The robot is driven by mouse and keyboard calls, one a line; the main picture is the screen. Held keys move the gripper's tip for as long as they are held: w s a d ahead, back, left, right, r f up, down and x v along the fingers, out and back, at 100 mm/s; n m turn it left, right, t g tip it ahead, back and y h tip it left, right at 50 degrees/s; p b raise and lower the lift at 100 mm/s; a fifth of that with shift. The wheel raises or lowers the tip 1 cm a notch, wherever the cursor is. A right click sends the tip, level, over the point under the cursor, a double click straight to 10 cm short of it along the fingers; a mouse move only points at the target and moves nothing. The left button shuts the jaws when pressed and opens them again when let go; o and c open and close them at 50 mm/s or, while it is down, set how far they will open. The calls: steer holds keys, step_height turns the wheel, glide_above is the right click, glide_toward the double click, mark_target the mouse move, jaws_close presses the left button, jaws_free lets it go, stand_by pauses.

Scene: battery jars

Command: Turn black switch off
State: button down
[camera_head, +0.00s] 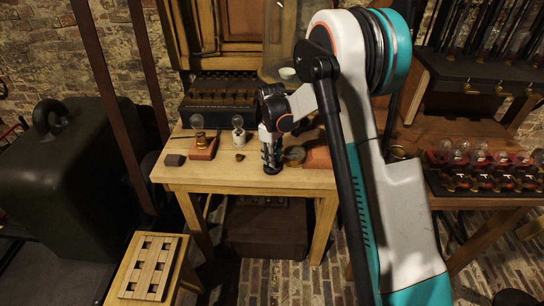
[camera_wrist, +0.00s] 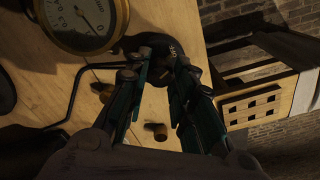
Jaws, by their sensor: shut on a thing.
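The black switch (camera_wrist: 172,48) shows at the top middle of the wrist view, with the letters OFF on its dark surface. My gripper (camera_wrist: 157,75) has its two fingers closed in on the switch's central knob, one on each side. The fingertips hide much of the knob, so its exact angle is unclear. In the head view my gripper (camera_head: 271,158) points down onto the wooden table, and the switch is mostly hidden under it.
A round brass gauge (camera_wrist: 98,38) sits close beside the switch. Small brown pegs (camera_wrist: 157,131) stand nearby. On the table (camera_head: 222,178) are two bulbs (camera_head: 197,122) on bases and a dark block (camera_head: 175,160). A slotted stool (camera_head: 150,268) stands at front left.

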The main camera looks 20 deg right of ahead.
steer(key=shift+n, duration=1.9)
steer(key=c, duration=1.3)
jaws_free()
steer(key=shift+c, duration=0.2)
step_height(320, 180, up, 12)
